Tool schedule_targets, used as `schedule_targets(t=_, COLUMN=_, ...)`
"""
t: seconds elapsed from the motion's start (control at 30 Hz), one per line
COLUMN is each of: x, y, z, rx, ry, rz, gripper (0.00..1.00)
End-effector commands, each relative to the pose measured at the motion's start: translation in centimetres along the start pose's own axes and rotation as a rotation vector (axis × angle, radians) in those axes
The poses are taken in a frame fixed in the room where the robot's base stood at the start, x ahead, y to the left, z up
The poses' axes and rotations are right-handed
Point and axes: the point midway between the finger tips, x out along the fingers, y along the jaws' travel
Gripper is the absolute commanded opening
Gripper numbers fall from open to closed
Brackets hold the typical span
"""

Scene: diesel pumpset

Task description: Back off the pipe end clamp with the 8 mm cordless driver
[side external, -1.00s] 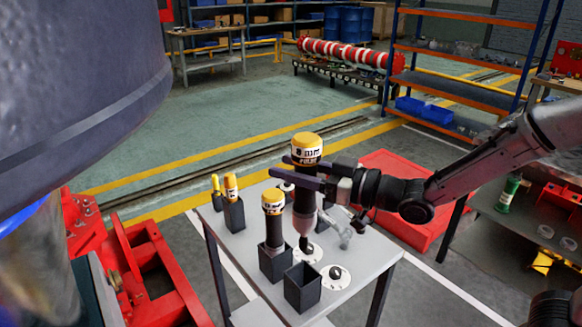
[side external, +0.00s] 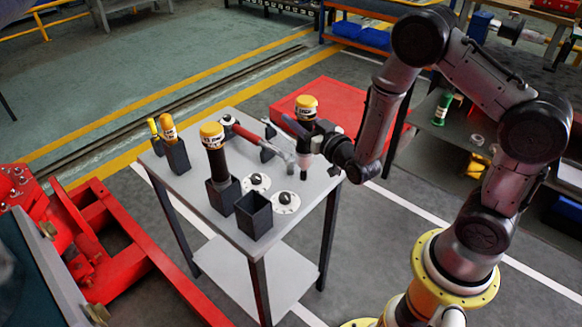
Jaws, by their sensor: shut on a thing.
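The 8 mm driver (side external: 306,102), dark with a yellow cap, is upright at the right back part of the grey tool table. My gripper (side external: 299,128) is shut around its body below the cap. The driver's narrow lower end points down over the table's right side; I cannot tell whether it touches the top. I cannot make out the pipe end clamp in this view.
The grey table (side external: 195,200) carries an empty black holder (side external: 253,218), white discs with black knobs (side external: 286,202), a red-handled tool (side external: 245,132) and yellow-topped tools (side external: 168,130). A red steel frame (side external: 120,265) stands at left. A red platform (side external: 325,95) lies behind.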

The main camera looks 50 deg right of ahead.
Motion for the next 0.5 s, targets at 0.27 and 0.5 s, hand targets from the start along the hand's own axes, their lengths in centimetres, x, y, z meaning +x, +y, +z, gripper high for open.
schedule_targets(t=0.27, x=0.0, y=1.3, z=-1.7, rx=0.001, ry=0.005, rz=0.059, gripper=0.0)
schedule_targets(t=0.5, x=0.0, y=1.2, z=-1.7, rx=0.003, ry=0.008, rz=0.057, gripper=0.0)
